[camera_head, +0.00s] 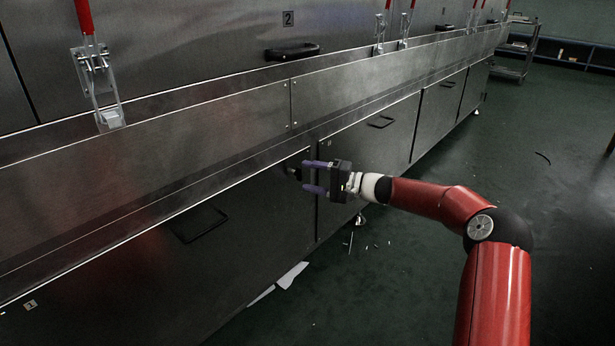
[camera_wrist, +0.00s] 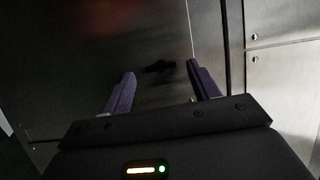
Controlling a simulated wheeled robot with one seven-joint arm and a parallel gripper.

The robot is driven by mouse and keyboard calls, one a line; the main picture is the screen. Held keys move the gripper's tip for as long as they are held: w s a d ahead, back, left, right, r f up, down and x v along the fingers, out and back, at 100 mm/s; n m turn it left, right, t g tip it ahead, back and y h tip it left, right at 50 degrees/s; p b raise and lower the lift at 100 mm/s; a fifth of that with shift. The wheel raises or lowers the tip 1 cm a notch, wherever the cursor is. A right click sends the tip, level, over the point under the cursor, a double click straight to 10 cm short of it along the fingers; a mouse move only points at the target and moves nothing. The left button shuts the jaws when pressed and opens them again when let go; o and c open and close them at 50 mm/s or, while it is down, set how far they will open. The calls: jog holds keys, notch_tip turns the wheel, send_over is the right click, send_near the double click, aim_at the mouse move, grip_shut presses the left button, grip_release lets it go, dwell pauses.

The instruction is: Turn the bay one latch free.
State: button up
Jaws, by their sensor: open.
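The bay one latch is a small black knob (camera_wrist: 160,67) on the dark steel bay one door (camera_wrist: 95,45). In the head view the latch (camera_head: 294,173) sits near the door's upper right corner. My gripper (camera_head: 306,177) is open with its purple fingers pointing at the door, just in front of the latch. In the wrist view the latch shows between and beyond the two fingertips (camera_wrist: 161,77), apart from them as far as I can tell. The bay one door (camera_head: 110,270) looks closed. It carries a "1" label (camera_head: 30,305) and a black handle (camera_head: 199,223).
Red-handled toggle clamps (camera_head: 100,85) stand along the ledge above. A neighbouring lower door (camera_head: 370,150) with its own handle lies to the right. White paper (camera_head: 292,275) and small scraps lie on the green floor. The floor at right is mostly open. A cart (camera_head: 517,50) stands far back.

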jog(key=v, duration=0.6)
jog(key=shift+r, duration=0.1)
